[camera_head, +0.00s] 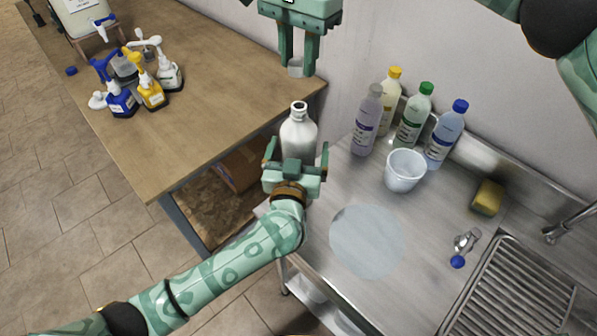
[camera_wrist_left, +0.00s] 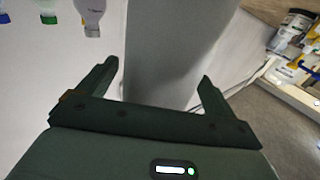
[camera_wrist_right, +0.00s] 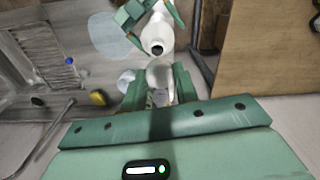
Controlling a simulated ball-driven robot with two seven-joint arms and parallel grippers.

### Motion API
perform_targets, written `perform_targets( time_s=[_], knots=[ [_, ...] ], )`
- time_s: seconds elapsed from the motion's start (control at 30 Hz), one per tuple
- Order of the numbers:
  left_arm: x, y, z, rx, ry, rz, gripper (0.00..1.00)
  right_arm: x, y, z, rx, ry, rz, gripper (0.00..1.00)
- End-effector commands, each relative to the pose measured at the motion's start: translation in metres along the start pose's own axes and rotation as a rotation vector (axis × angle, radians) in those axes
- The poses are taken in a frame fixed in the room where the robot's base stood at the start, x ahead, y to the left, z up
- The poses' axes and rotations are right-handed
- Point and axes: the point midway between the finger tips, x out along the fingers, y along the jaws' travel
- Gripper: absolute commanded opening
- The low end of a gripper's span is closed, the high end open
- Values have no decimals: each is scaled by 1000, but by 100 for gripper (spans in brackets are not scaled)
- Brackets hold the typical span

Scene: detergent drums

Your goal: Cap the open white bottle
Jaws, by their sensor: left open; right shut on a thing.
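The open white bottle (camera_head: 298,130) is upright with a dark, bare mouth; its base is hidden behind my left gripper (camera_head: 297,150). That gripper is open, with one finger on each side of the bottle. In the left wrist view the bottle's pale body (camera_wrist_left: 172,50) stands between the spread fingers, with gaps at the sides. My right gripper (camera_head: 298,66) is above the bottle, shut on a pale cap (camera_head: 295,68). In the right wrist view the cap (camera_wrist_right: 160,73) is between the fingers, and the bottle's mouth (camera_wrist_right: 157,49) shows beyond it, apart from the cap.
Several capped bottles (camera_head: 412,122) and a white tub (camera_head: 404,170) stand on the metal sink counter (camera_head: 345,190) at right, with a sponge (camera_head: 488,197) and a blue-ended metal item (camera_head: 463,247). A wooden table (camera_head: 215,100) at left holds several pump bottles (camera_head: 150,92); its near part is clear.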

Motion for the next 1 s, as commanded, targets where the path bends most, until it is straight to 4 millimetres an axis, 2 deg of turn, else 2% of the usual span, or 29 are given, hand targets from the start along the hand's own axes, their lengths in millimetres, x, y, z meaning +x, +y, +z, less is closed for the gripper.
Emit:
perform_targets(
  time_s=[0.33, 0.37, 0.5, 0.6, 0.73, 1.0],
  knots=[
    [4, 0, 0, 0, 0, 1, 92, 0, 0, 0, 0, 0, 0, 9],
    [4, 0, 0, 0, 0, 1, 89, 0, 0, 0, 0, 0, 0, 9],
    [3, 0, 0, 0, 0, 1, 50, 0, 0, 0, 0, 0, 0, 9],
    [3, 0, 0, 0, 0, 0, 25, 0, 0, 0, 0, 0, 0, 9],
    [3, 0, 0, 0, 0, 1, 25, 8, 0, 0, -1, 0, 1, 9],
    [3, 0, 0, 0, 0, 0, 25, 45, 1, 2, -1, 0, -1, 9]
  ],
)
